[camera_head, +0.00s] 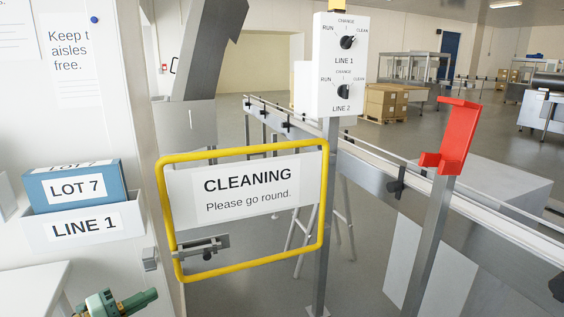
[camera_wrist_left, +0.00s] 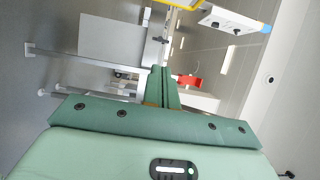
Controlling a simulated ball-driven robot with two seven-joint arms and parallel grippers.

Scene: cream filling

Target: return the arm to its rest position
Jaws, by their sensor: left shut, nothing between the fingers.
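My left gripper (camera_head: 140,300) shows at the bottom left edge of the head view, low in front of the wall and below the LINE 1 holder. In the left wrist view its two green fingers (camera_wrist_left: 162,88) lie together, shut with nothing between them. Most of the left arm is out of the head view. My right gripper is not in view.
A yellow-framed CLEANING gate (camera_head: 245,232) stands across the passage, right of my left gripper. A LINE 1 holder (camera_head: 128,228) with a blue LOT 7 box (camera_head: 110,182) is on the wall. A switch panel (camera_head: 325,88), red bracket (camera_head: 455,135) and conveyor (camera_head: 370,180) stand beyond.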

